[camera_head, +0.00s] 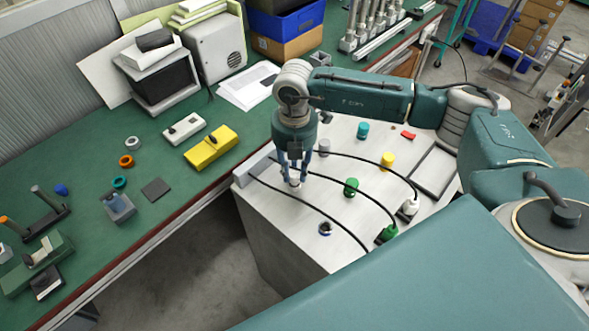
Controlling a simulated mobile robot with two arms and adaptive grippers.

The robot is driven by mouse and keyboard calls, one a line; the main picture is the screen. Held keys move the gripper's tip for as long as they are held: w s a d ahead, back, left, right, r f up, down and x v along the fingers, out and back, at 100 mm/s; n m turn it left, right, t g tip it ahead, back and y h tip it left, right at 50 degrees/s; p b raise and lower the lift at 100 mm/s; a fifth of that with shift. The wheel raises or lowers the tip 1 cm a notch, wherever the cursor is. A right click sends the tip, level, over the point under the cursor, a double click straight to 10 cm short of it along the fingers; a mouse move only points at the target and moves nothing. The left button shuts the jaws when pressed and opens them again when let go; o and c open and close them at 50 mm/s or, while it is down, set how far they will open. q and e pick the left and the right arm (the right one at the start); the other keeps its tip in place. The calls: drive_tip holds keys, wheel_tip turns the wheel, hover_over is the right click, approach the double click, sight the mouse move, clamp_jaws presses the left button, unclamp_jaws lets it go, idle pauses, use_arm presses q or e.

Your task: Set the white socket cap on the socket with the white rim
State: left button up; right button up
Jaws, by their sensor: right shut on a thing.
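My right gripper (295,178) points straight down over the left part of the pale cabinet top (290,235). Its fingers are shut on a small white piece, seemingly the white socket cap (295,183), mostly hidden between the fingertips. Whether the cap touches the surface cannot be told. A round socket (325,229) with a pale rim and a dark bluish inside is in the cabinet top, near its front edge, below and right of the gripper in the picture and apart from it. My left gripper is not in view.
Black cables cross the cabinet top to a white plug (410,206) and a green plug (387,233). A green cap (351,187), yellow cap (387,160) and teal cap (363,130) stand there too. A green workbench (90,165) with a yellow box (211,147) is left.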

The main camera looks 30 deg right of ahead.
sight(295, 173)
drive_tip(key=shift+f+b, duration=0.4)
drive_tip(key=shift+f, duration=0.05)
drive_tip(key=o, duration=0.6)
drive_tip(key=shift+r, duration=0.15)
drive_tip(key=shift+r+p, duration=2.55)
drive_tip(key=shift+r, duration=1.45)
wheel_tip(295, 173, up, 3)
drive_tip(key=shift+f+p, duration=0.15)
drive_tip(key=shift+p, duration=0.45)
